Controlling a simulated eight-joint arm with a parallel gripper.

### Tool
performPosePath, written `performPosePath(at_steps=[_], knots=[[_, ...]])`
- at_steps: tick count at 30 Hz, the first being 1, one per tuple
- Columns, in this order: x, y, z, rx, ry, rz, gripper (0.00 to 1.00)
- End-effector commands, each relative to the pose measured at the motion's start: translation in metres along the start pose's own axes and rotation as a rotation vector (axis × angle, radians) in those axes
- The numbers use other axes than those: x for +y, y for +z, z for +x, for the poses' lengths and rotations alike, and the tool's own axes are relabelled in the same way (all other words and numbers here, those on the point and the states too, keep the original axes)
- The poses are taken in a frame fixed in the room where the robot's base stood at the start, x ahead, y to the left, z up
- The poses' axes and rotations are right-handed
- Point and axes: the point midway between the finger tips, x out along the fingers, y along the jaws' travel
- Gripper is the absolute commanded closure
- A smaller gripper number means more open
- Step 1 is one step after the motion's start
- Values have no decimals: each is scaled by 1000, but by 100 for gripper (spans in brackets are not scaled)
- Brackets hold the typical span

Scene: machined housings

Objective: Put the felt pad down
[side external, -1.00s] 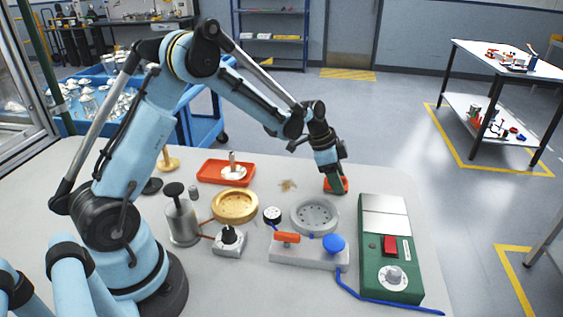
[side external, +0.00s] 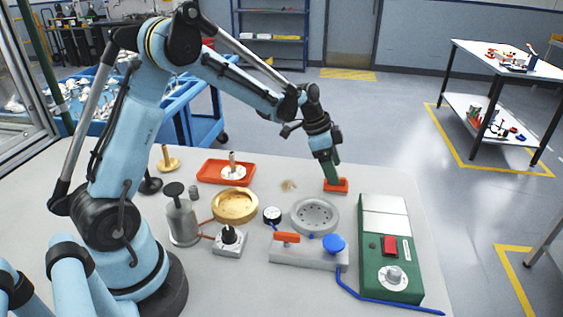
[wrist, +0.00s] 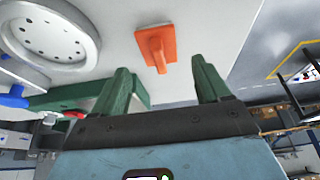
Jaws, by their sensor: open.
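The felt pad, an orange-red flat square with a raised grip block, lies on the bench near its far right edge in the side view (side external: 337,186). In the wrist view the pad (wrist: 168,42) shows whole, lying flat beyond my fingertips. My gripper (side external: 331,166) has green fingers and is just above the pad. In the wrist view my gripper (wrist: 160,65) is open, its fingers wide apart, with nothing held between them. In the side view the fingers partly overlap the pad's back edge.
A red tray (side external: 211,172) and a brass ring (side external: 235,205) lie to the left. Bench around the pad is clear.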

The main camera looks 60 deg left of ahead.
Motion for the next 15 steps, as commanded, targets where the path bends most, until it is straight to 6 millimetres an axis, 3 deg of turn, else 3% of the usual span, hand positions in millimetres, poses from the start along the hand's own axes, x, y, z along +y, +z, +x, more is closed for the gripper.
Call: performPosePath(at_steps=[6, 15], knots=[[0, 0, -44, 1, 0, -2, 24], [1, 0, -77, 1, 0, -3, 24]])
